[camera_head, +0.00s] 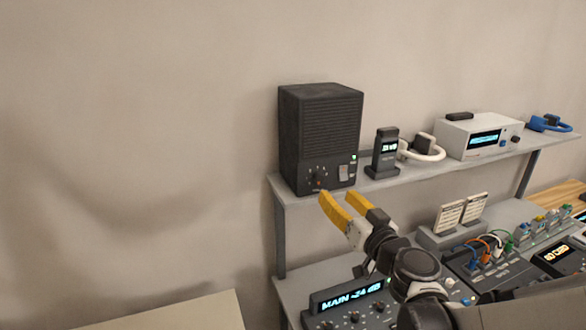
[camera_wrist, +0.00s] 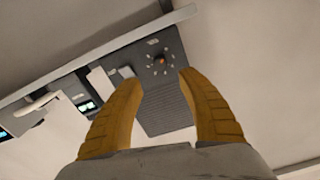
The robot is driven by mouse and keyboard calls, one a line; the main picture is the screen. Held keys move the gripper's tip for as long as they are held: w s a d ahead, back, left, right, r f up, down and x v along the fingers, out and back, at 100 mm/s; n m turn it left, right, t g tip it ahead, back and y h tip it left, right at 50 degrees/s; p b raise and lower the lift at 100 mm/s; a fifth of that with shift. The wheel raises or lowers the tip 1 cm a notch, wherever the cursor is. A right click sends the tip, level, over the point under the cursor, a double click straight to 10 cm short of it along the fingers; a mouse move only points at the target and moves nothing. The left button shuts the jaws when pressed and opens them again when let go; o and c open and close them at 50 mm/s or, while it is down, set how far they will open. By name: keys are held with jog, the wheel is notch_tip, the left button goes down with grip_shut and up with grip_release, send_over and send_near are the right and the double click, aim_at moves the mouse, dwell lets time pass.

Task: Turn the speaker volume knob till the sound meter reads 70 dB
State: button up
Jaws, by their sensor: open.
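The black speaker (camera_head: 320,125) stands at the left end of the raised shelf. Its volume knob (camera_wrist: 159,61) is dark with an orange-red mark and has a ring of pale ticks around it; in the head view it is small, low on the speaker front. The sound meter (camera_head: 385,158) is a small black upright device right of the speaker. Its lit display shows in the wrist view (camera_wrist: 87,106), but the reading is too small to tell. My gripper (camera_head: 339,197) is open, its yellow fingers apart and empty, in front of the speaker. In the wrist view the knob appears between and just beyond the fingertips.
The grey shelf (camera_head: 435,168) also holds white headphones (camera_head: 424,150), a white box with a blue display (camera_head: 482,137) and blue headphones (camera_head: 548,123). Below are a mixer displaying MAIN -24 dB (camera_head: 347,297) and a cable panel (camera_head: 492,250). A white switch (camera_wrist: 126,72) sits beside the knob.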

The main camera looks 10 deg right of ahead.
aim_at(321, 180)
jog(key=w, duration=0.3)
jog(key=w+a, duration=0.1)
jog(key=w, duration=0.2)
jog(key=w+a, duration=0.1)
jog(key=w, duration=0.2)
jog(key=shift+w+b, duration=0.15)
jog(key=shift+b, duration=0.25)
grip_shut()
